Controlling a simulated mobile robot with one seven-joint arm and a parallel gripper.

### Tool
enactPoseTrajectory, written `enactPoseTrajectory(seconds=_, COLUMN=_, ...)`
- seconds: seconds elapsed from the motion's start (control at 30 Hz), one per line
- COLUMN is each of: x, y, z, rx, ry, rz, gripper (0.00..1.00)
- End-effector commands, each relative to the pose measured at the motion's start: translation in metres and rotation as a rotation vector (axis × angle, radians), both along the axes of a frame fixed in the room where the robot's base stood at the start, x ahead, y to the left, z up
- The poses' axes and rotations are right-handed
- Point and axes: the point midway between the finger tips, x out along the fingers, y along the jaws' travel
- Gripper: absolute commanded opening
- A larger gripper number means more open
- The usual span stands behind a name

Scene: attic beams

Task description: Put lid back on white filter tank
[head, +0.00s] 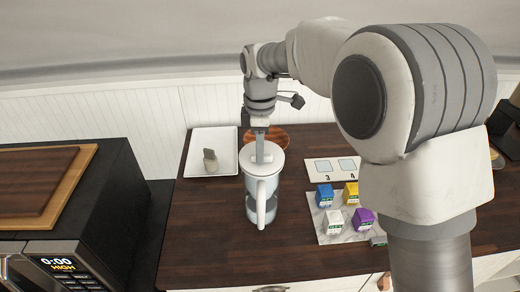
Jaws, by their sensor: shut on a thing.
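The filter tank (250,208) stands upright on the dark wooden counter. It is a clear jug with dark contents low inside and a white handle (262,206) facing the camera. The round white lid (247,159) is at the tank's top and covers the opening from this view. My gripper (261,150) points down from above, shut on the lid at its middle. I cannot tell whether the lid rests fully on the rim or sits slightly above it.
A white tray (197,180) with a small grey-green item (210,160) lies left of the tank. A round wooden board (278,138) lies behind. Several coloured boxes stand on a marble board (343,233) to the right. A microwave (80,262) stands left. The front counter is clear.

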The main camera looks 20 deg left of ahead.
Motion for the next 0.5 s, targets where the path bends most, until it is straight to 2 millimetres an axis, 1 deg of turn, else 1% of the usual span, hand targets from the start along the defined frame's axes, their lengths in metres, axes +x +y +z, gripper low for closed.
enactPoseTrajectory(seconds=0.43, x=0.0001, y=-0.0003, z=-0.0059, rx=0.0, ry=0.0, rz=-0.001, gripper=0.0)
enactPoseTrajectory(seconds=0.47, x=0.0001, y=-0.0003, z=-0.0054, rx=0.0, ry=0.0, rz=0.0, gripper=0.27)
enactPoseTrajectory(seconds=0.5, x=0.0001, y=-0.0003, z=-0.0054, rx=0.0, ry=0.0, rz=0.0, gripper=0.34)
